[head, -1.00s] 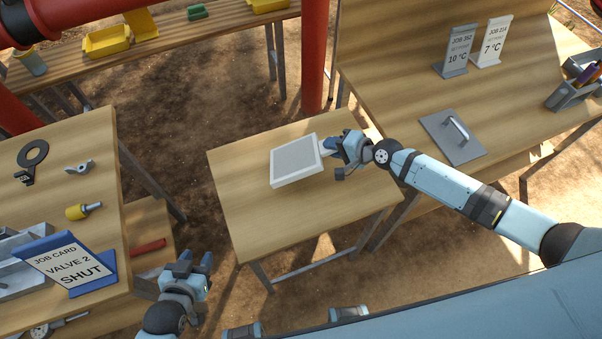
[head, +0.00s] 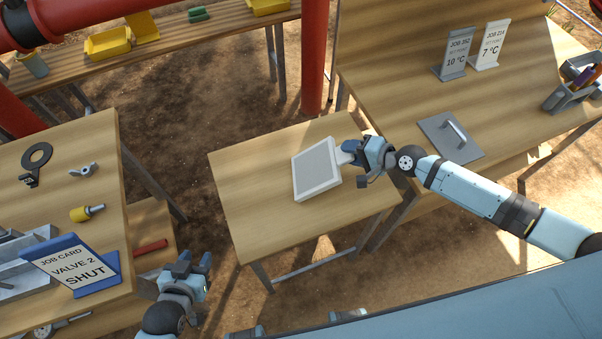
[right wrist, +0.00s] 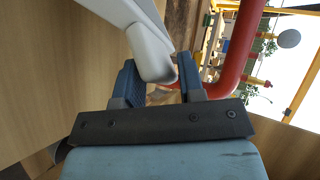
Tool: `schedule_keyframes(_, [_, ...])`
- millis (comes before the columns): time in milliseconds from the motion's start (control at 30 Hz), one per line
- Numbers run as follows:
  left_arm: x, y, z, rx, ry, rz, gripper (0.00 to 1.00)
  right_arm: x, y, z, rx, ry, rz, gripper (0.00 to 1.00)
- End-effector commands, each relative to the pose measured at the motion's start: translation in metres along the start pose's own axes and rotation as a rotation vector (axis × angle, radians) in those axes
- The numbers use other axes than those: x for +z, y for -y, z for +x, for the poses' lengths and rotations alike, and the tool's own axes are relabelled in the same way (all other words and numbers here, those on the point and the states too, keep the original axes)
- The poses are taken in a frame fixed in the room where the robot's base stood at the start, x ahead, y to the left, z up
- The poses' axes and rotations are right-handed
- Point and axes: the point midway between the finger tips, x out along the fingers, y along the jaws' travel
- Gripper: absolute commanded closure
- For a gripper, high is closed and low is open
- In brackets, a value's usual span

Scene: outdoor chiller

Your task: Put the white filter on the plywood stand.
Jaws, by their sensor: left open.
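The white filter (head: 316,172), a flat square panel with a grey face and white frame, is over the middle of the small plywood stand (head: 255,215). I cannot tell whether it touches the top. My right gripper (head: 350,152) is shut on the filter's right side, at a pale tab. My left gripper (head: 194,262) is open and empty, low in front of the stand's left side, apart from everything.
At left, a bench carries a job card (head: 72,266), a yellow-handled tool (head: 80,213) and a wing nut (head: 83,169). At right, a workbench holds a grey plate with a handle (head: 450,138) and signs (head: 456,55). A red post (head: 314,60) stands behind the stand.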

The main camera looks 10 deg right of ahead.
Motion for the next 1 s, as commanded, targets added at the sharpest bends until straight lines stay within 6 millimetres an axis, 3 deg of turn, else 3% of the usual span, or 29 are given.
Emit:
schedule_keyframes(167, [-0.003, -0.001, -0.002, 0.001, 0.000, 0.000, 0.58, 0.000, 0.000, -0.015, 0.000, 0.001, 0.000, 0.64])
schedule_keyframes(567, [-0.005, -0.001, -0.004, 0.001, 0.001, 0.000, 0.58, 0.000, 0.003, -0.019, 0.000, 0.001, 0.001, 0.64])
schedule_keyframes(900, [-0.044, -0.001, -0.029, 0.000, 0.001, 0.000, 0.58, 0.001, 0.044, -0.064, 0.001, 0.001, 0.000, 0.64])
schedule_keyframes(1000, [-0.046, -0.001, -0.029, 0.000, -0.006, 0.000, 0.58, 0.000, 0.051, -0.073, 0.000, 0.001, -0.001, 0.64])
